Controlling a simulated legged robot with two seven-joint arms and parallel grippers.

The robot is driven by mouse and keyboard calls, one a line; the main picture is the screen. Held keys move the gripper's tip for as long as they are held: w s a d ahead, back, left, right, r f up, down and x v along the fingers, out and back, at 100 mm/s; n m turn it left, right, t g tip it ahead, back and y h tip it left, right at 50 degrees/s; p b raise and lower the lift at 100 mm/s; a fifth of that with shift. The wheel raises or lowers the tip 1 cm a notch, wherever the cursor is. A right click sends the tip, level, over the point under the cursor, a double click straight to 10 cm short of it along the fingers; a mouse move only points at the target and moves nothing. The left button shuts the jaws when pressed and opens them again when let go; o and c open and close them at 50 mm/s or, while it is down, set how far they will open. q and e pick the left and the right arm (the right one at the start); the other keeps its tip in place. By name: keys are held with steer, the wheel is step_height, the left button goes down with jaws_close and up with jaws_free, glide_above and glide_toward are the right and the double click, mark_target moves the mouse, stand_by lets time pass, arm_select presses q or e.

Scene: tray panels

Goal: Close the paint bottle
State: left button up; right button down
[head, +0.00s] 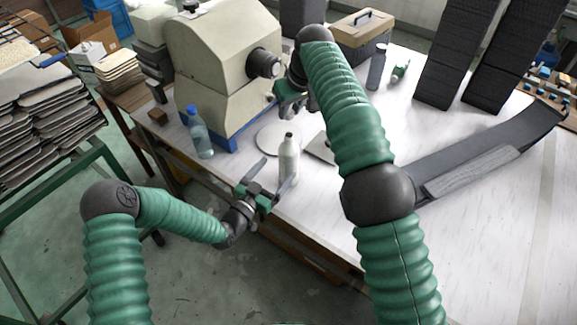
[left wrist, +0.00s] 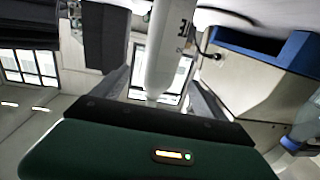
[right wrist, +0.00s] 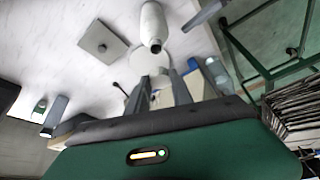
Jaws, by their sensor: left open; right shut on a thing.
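The paint bottle (head: 289,160) is pale grey-white and stands upright near the table's front edge, with a narrow dark-looking top. The left wrist view shows its body (left wrist: 168,45) between the two fingers. My left gripper (head: 272,175) is open, with its fingers on either side of the bottle; I cannot tell if they touch it. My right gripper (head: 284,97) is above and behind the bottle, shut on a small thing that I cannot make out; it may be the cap. In the right wrist view the bottle (right wrist: 153,22) shows its neck end, apart from the right fingers.
A beige machine (head: 215,65) stands behind. A clear blue-capped bottle (head: 200,137) stands left of it. A round white disc (head: 270,142) and a flat grey plate (head: 318,149) lie near the bottle. A dark curved panel (head: 480,145) lies on the right.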

mark_target(289, 154)
arm_select(q)
steer(key=x, duration=0.8)
steer(key=shift+c, duration=0.4)
jaws_close()
